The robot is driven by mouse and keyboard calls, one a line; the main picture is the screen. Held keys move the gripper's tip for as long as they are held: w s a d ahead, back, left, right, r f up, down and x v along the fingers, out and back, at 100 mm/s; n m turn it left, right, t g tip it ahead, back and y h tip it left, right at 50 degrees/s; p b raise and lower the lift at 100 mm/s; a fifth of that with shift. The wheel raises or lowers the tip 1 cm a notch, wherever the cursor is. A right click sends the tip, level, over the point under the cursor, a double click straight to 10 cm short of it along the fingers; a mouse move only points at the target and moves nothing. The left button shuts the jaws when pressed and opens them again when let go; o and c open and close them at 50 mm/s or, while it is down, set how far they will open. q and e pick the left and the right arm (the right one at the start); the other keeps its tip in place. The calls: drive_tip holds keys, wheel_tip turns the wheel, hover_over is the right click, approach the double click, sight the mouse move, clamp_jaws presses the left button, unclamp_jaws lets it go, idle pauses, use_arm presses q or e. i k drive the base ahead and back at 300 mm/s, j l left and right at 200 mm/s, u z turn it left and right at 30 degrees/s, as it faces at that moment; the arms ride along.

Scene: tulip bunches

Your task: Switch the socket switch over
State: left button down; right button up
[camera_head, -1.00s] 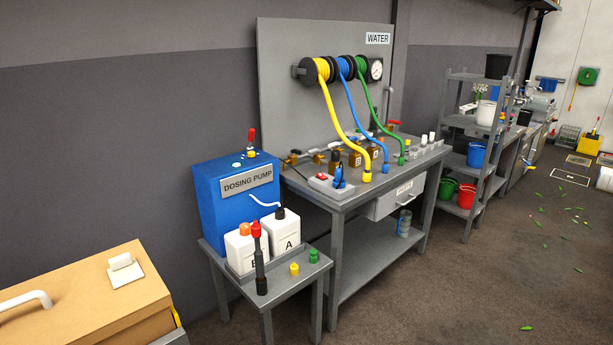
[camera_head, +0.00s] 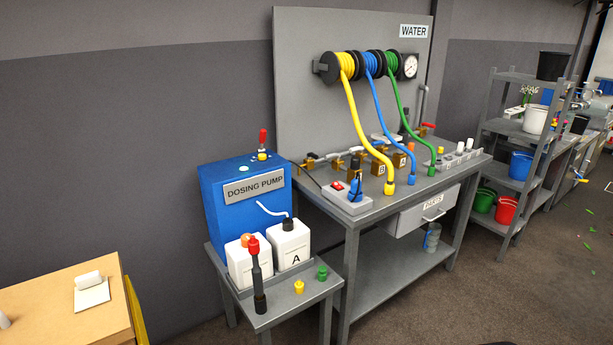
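A grey socket block (camera_head: 347,196) lies on the near left part of the grey workbench. A small red switch (camera_head: 338,186) sits on its left end, and a blue plug (camera_head: 355,189) stands in its right part. The switch is too small to tell which way it is set. A dark cord runs from the block toward the blue dosing pump (camera_head: 243,200). Neither of my grippers shows in the view.
The pump and white bottles A (camera_head: 289,246) and B stand on a low side table with a black red-topped tool (camera_head: 257,275). Yellow, blue and green hoses hang onto the workbench (camera_head: 376,213). A tan box (camera_head: 60,315) is at lower left.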

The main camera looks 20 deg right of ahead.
sight(336, 185)
drive_tip(key=i+l+u, duration=0.1)
drive_tip(key=l, duration=0.3)
drive_tip(key=i+l+u, duration=0.1)
drive_tip(key=l, duration=0.3)
drive_tip(key=i+l, duration=0.25)
drive_tip(key=l, duration=0.15)
drive_tip(key=i+l+u, duration=0.15)
drive_tip(key=l, duration=0.3)
drive_tip(key=i+l+u, duration=0.1)
drive_tip(key=l, duration=0.3)
drive_tip(key=i+l+u, duration=0.1)
drive_tip(key=l, duration=0.35)
drive_tip(key=i+l, duration=0.1)
drive_tip(key=l, duration=0.3)
drive_tip(key=i+l, duration=0.1)
drive_tip(key=l, duration=0.7)
drive_tip(key=i+l, duration=0.15)
drive_tip(key=l, duration=0.25)
drive_tip(key=i+l, duration=0.1)
drive_tip(key=l, duration=0.3)
